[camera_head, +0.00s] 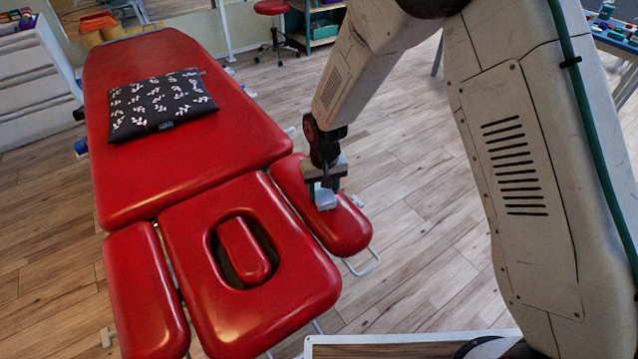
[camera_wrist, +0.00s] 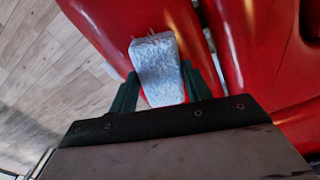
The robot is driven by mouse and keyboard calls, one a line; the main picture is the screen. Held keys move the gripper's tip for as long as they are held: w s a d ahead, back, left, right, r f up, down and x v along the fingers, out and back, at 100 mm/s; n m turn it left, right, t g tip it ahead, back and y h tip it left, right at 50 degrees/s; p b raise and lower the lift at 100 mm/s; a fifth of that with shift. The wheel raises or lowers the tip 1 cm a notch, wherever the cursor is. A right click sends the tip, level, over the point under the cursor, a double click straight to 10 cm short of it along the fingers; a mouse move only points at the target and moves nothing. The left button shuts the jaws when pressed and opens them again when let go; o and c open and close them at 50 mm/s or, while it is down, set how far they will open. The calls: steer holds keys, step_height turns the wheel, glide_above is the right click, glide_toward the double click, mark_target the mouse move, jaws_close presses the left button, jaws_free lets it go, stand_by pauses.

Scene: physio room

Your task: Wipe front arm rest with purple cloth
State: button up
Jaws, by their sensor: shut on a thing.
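My gripper (camera_head: 325,184) is shut on a small pale bluish-white cloth-like pad (camera_head: 326,200); I see no clearly purple cloth. In the wrist view the pad (camera_wrist: 157,66) sticks out between the two dark green fingers of my gripper (camera_wrist: 158,88). The pad is over the right-hand red arm rest (camera_head: 346,228) of the treatment table and appears to touch its top, though exact contact is hard to tell. This arm rest (camera_wrist: 110,25) also lies under the pad in the wrist view. A second red arm rest (camera_head: 147,295) is on the table's left side.
The red table (camera_head: 235,130) carries a black patterned cushion (camera_head: 135,105). Its head section (camera_head: 190,235) has a face hole beside the arm rest, with a narrow gap between. A metal bracket (camera_head: 368,264) juts below the arm rest. Wooden floor (camera_head: 425,250) to the right is clear.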

steer(key=shift+s+d+f, duration=0.1)
steer(key=shift+s+d, duration=0.6)
steer(key=shift+s, duration=0.35)
steer(key=shift+s+d, duration=0.65)
steer(key=shift+s, duration=0.35)
steer(key=shift+w+r, duration=0.15)
steer(key=shift+r, duration=2.95)
steer(key=shift+r, duration=1.5)
